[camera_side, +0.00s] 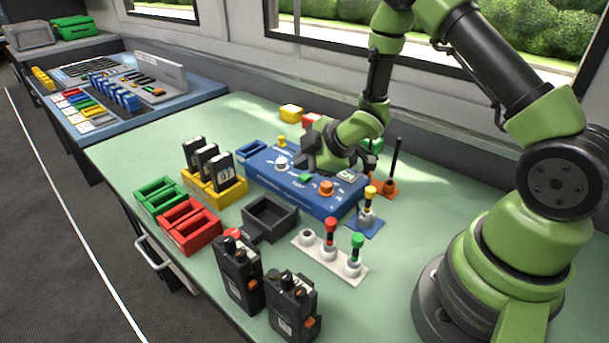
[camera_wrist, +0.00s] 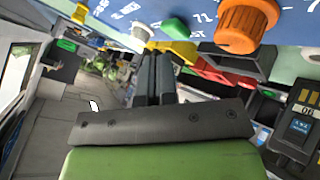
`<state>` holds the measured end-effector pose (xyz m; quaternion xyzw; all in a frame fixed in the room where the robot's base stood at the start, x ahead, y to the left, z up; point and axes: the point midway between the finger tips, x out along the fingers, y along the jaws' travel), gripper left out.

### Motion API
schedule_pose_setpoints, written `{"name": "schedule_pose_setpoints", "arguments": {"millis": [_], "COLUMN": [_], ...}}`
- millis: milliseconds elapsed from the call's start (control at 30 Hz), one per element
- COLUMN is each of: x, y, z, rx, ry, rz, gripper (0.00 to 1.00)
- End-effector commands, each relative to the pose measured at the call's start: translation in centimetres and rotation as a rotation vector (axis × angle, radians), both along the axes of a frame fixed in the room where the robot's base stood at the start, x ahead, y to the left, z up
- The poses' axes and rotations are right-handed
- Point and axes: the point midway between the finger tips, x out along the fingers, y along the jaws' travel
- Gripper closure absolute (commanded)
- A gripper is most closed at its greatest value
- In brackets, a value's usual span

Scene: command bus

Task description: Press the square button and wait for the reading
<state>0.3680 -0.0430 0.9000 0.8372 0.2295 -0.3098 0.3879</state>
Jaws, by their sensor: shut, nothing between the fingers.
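The blue control panel (camera_side: 292,194) lies on the table under my gripper (camera_side: 308,160). A small green button (camera_side: 305,178) with angular edges is on its top, left of an orange knob (camera_side: 326,188). In the wrist view the green button (camera_wrist: 176,28) and the orange knob (camera_wrist: 246,24) show near the top on the panel. My gripper (camera_wrist: 154,56) is shut and empty, its fingertips close to the panel edge in that view. I cannot tell whether they touch the panel.
A white knob (camera_side: 281,163) stands on the panel's left. A yellow holder (camera_side: 216,199) with dark modules, red (camera_side: 189,229) and green bins (camera_side: 160,202), and a dark tray (camera_side: 270,219) lie left and in front. Red- and green-topped levers (camera_side: 330,254) and radios (camera_side: 238,274) stand nearer the camera.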

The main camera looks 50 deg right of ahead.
Motion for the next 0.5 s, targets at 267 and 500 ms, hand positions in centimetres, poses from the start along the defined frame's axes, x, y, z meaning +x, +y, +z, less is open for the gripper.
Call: {"name": "schedule_pose_setpoints", "arguments": {"millis": [267,500], "x": [0.0,0.01], "y": [0.0,0.0], "z": [0.0,-0.48], "rx": [0.0,0.0], "ry": [0.0,0.0], "rz": [0.0,0.0], "gripper": [1.0,1.0]}}
